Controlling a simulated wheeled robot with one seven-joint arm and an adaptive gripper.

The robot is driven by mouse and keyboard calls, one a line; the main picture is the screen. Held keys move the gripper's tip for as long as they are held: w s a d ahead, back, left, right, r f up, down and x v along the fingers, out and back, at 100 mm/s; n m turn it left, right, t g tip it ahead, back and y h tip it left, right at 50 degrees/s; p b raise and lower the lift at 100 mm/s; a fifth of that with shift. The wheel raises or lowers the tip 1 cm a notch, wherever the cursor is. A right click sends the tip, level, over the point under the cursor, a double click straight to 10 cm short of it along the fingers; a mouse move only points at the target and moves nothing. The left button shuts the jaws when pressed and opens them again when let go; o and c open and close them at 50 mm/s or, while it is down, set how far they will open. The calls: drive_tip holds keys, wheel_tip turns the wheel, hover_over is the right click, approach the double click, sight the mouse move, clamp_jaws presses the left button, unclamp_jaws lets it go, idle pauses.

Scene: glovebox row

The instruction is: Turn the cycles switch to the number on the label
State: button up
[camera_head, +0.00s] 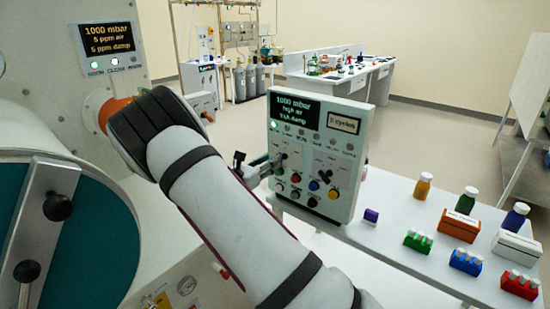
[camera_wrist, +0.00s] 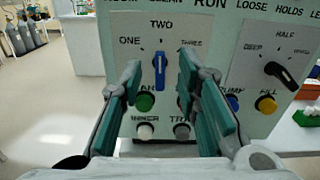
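The control panel (camera_head: 318,150) stands upright on the white bench. In the wrist view the cycles switch (camera_wrist: 159,70) is a narrow blue knob pointing up at TWO, with ONE on its left and THREE on its right. My gripper (camera_wrist: 160,65) is open, with one teal-padded finger on each side of the knob and a gap on both sides. In the head view my gripper reaches the panel's left part from the left. The label (camera_head: 343,124) at the panel's upper right ends in "cycles"; its number is too blurred to read surely.
A second black knob (camera_wrist: 281,75) marked DEEP, HALF sits right of the switch. Green (camera_wrist: 145,102), white (camera_wrist: 145,131) and yellow (camera_wrist: 265,104) buttons lie below. Bottles and colored vial racks (camera_head: 465,262) stand on the bench to the right.

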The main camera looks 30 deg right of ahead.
drive_tip(key=x, duration=0.3)
drive_tip(key=shift+d, duration=0.15)
clamp_jaws()
drive_tip(key=shift+s+m+p, duration=0.15)
drive_tip(key=shift+m+p, duration=0.3)
drive_tip(key=shift+m, duration=0.6)
drive_tip(key=shift+s+m+p, duration=0.15)
drive_tip(key=shift+m+p, duration=0.3)
drive_tip(key=shift+m, duration=0.6)
unclamp_jaws()
